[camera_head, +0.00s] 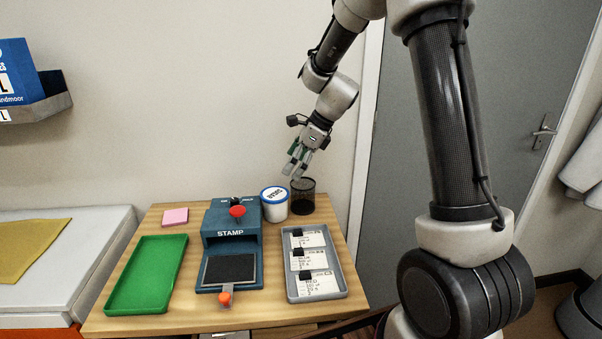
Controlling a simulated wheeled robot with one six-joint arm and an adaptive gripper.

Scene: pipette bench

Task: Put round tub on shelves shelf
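The round tub (274,205) is white with a blue-rimmed lid. It stands upright at the back of the wooden table, between the blue stamp device and a dark mesh cup. My gripper (295,174) hangs just above and to the right of the tub, over the mesh cup's side, and is apart from the tub. Its two fingers show a gap and hold nothing. A grey wall-mounted ledge (48,105) at the upper left bears a blue box; I cannot tell whether it is the task's shelf.
The table (180,321) also bears the stamp device (232,232), a green tray (147,274), a grey tray (291,290) with labelled cards, a pink pad (175,216) and the mesh cup (303,196). A white surface with a yellow cloth (28,252) lies left. A door is behind my arm.

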